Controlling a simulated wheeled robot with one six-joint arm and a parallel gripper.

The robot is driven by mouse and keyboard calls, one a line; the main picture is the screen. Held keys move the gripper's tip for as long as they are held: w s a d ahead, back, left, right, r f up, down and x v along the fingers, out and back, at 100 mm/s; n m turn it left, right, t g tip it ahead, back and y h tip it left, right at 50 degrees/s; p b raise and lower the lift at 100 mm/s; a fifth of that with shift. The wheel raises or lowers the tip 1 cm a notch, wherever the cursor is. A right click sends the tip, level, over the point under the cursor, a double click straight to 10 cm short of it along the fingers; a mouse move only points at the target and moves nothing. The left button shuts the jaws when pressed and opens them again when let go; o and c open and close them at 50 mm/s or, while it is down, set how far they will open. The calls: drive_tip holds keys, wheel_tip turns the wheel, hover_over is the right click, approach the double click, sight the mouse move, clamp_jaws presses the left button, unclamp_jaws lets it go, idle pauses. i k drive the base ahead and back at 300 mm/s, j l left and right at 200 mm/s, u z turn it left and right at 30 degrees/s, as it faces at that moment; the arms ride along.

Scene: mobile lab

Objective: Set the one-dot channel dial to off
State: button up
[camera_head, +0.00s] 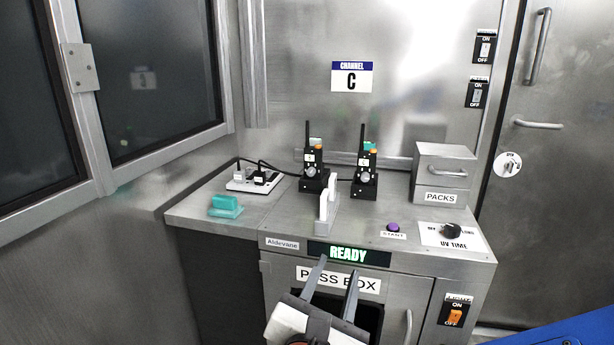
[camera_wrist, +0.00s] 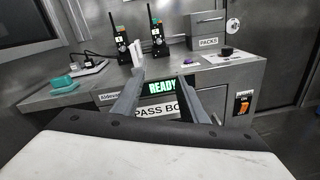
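Two black handheld radios stand upright in chargers on the metal counter (camera_head: 262,215). The left radio (camera_head: 313,158) and the right radio (camera_head: 367,160) each have an antenna, an orange top knob and a small white label. Each has a round grey dial low on its front, the left dial (camera_head: 311,172) and the right dial (camera_head: 364,177). The label marks and dial settings are too small to read, so I cannot tell which has one dot. Both radios also show in the wrist view (camera_wrist: 118,42). My gripper (camera_head: 338,265) is open and empty, in front of the counter's front face, below and nearer than the radios.
A white upright piece (camera_head: 327,203) stands before the radios. A power strip (camera_head: 255,181) and teal block (camera_head: 226,206) lie left. A drawer box (camera_head: 443,172), purple button (camera_head: 393,227) and UV TIME knob (camera_head: 451,230) are right.

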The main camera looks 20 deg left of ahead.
sight(311, 171)
drive_tip(key=i+j, duration=0.75)
